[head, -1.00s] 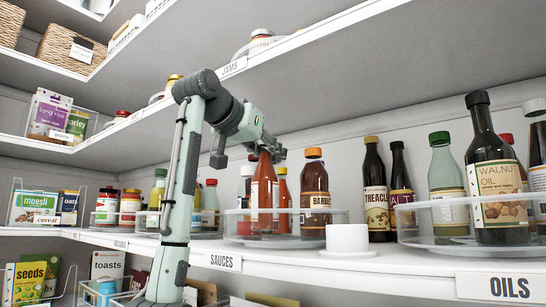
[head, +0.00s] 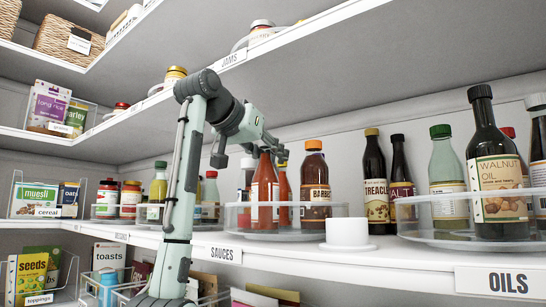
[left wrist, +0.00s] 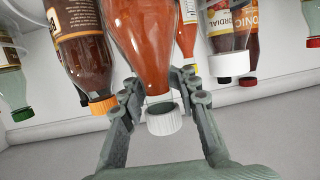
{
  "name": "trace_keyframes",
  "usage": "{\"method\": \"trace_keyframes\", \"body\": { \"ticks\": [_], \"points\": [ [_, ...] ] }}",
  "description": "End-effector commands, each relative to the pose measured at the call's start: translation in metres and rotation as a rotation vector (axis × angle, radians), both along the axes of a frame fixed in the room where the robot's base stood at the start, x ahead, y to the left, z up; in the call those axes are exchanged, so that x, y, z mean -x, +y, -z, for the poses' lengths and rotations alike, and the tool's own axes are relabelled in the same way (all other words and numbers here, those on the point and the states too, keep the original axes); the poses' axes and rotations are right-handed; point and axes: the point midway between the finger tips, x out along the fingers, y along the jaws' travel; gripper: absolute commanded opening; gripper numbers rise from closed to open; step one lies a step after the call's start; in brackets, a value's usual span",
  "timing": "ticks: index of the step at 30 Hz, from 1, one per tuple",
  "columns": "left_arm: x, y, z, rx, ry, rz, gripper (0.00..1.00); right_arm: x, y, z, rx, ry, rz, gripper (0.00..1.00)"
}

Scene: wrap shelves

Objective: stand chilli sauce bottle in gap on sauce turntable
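The chilli sauce bottle (head: 265,193), red-orange with a white cap (left wrist: 164,119), is upright on the clear-rimmed sauce turntable (head: 330,212), left of the barbecue sauce bottle (head: 316,188). Its base is seen through the clear rim; whether it rests fully on the turntable I cannot tell. My left gripper (head: 268,151) is at its top. In the left wrist view, the fingers (left wrist: 156,80) lie on both sides of the bottle's neck and shoulder (left wrist: 152,65) and seem to touch it. Another red bottle (head: 284,190) stands close behind. My right gripper is out of view.
The oils turntable (head: 440,236) with several bottles is at the right. An upper shelf (head: 300,50) hangs above my arm.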

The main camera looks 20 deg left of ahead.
Motion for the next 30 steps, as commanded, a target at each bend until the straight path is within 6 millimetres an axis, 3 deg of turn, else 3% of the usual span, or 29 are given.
{"method": "trace_keyframes", "body": {
  "ticks": [3, 15, 17, 25, 30],
  "points": [
    [0.0, 0.0, 0.0, 0.0, -0.001, 0.0, 0.43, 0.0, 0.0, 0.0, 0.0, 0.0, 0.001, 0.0],
    [0.002, 0.001, -0.004, 0.0, -0.002, -0.001, 0.43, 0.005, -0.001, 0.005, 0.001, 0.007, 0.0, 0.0],
    [0.011, 0.003, -0.005, 0.001, -0.004, -0.001, 0.43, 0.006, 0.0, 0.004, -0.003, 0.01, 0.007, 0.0],
    [0.066, 0.018, -0.023, 0.001, -0.006, -0.001, 0.43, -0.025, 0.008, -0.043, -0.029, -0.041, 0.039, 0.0],
    [0.094, 0.027, -0.031, 0.0, -0.005, -0.003, 0.43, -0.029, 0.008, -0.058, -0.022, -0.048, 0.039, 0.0]
  ]
}}
